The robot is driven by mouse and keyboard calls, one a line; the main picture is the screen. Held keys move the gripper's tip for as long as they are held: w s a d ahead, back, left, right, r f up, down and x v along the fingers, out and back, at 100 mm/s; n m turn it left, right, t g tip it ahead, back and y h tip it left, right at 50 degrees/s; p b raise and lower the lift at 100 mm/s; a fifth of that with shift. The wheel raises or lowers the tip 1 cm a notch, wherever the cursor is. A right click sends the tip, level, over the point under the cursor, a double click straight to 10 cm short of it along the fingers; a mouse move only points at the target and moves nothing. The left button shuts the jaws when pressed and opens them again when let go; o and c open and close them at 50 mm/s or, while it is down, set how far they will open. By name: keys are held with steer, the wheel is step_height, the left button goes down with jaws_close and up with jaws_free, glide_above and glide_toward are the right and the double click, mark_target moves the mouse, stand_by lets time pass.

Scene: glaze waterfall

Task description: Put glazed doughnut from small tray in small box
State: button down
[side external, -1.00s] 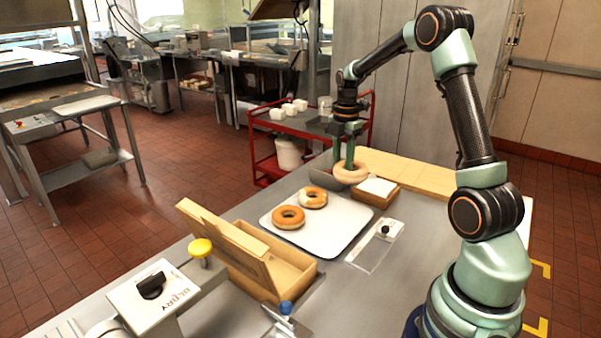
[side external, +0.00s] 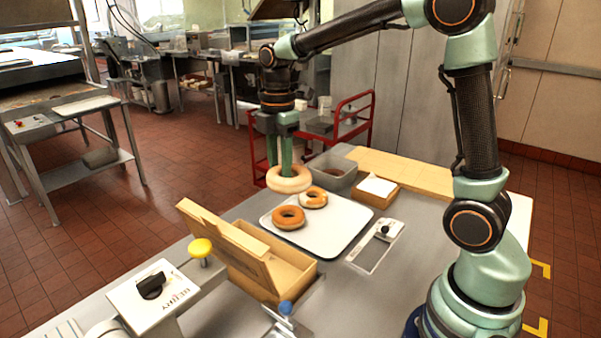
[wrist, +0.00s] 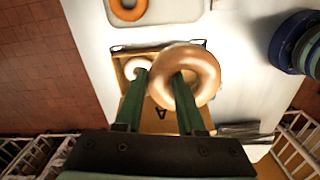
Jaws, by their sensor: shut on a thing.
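My gripper (side external: 280,160) is shut on a pale glazed doughnut (side external: 290,187) and holds it in the air, above the tray's far left corner in the side view. The doughnut (wrist: 209,75) hangs at the right fingertip in the wrist view. The small tan box (side external: 290,268) stands at the table's front with its lid (side external: 225,245) raised on the left. In the wrist view a tan box shape (wrist: 160,120) lies below the fingers, partly hidden. A grey metal container (side external: 345,172) stands at the back; its contents are mostly hidden.
A yellow knob (side external: 201,249) stands left of the box, and a blue knob (side external: 285,308) in front.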

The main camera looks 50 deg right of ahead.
glide_above(268, 263)
steer(key=s+a, duration=0.2)
steer(key=f, duration=2)
steer(key=shift+s+a+f, duration=0.1)
steer(key=shift+s+a, duration=0.15)
steer(key=shift+s, duration=0.05)
steer(key=shift+f, duration=0.1)
steer(key=c, duration=0.5)
jaws_free()
